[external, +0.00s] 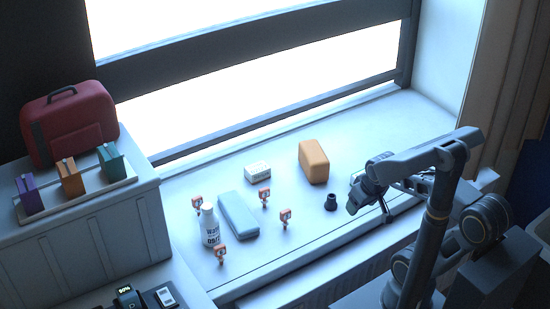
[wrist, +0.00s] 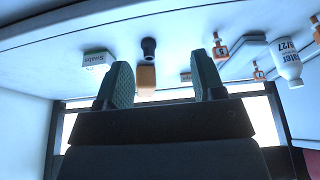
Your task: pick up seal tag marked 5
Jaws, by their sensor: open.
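A small orange-red seal tag with a white face that appears to read 5 (wrist: 221,50) stands on the pale sill in the wrist view, just right of my right-hand finger. By its place it seems to be the tag right of the blue case in the external view (external: 285,217), where its mark is too small to read. Other similar tags stand at the back (external: 264,195), left (external: 197,203) and front (external: 220,253). My gripper (external: 356,204) is open and empty above the sill's right part; its fingers (wrist: 163,60) are well apart. It touches no tag.
A blue case (external: 238,215), white bottle (external: 209,227) and white box (external: 257,172) stand around the tags. A labelled box (wrist: 98,63) is left in the wrist view.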

